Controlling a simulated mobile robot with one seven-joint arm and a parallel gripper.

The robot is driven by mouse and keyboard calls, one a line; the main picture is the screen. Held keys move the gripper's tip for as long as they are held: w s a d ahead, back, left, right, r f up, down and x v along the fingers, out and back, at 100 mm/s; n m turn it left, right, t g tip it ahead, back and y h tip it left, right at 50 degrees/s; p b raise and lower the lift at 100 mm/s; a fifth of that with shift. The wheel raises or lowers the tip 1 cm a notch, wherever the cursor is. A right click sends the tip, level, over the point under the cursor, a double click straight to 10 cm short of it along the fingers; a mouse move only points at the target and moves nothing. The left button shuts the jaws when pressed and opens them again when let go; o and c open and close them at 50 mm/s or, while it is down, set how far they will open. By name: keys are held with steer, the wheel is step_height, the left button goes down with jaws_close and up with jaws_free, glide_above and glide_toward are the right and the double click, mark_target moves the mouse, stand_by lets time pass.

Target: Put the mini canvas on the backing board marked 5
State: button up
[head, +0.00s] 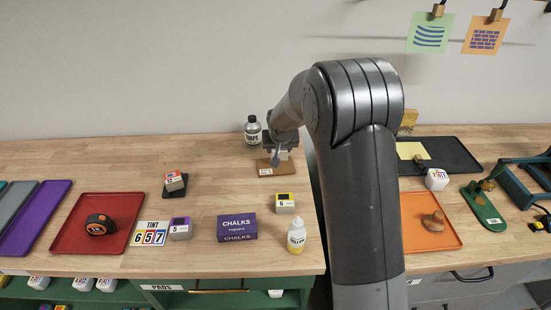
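My gripper (278,157) points down at the back of the bench, just over a small brown board (265,170) with a white label. A pale patch shows between the gripper and the board. I cannot tell whether it is the mini canvas or whether the fingers hold it. The label's number is too small to read surely. A purple-topped block (180,229) and a yellow-topped block (285,203) each seem marked 5. A red-topped block (174,182) sits on a dark pad. No mini canvas or backing board marked 5 is clearly recognisable.
A dark-capped bottle (253,131) stands close left of my gripper. A red tray (127,207) lies left, an orange tray (452,238) right.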

steer(key=shift+w+a+f, duration=0.25)
steer(key=shift+a+f, duration=0.2)
steer(key=shift+a, duration=0.2)
steer(key=shift+f, duration=1.95)
steer(key=shift+f, duration=0.15)
steer(key=o, duration=1)
steer(key=shift+c, duration=0.2)
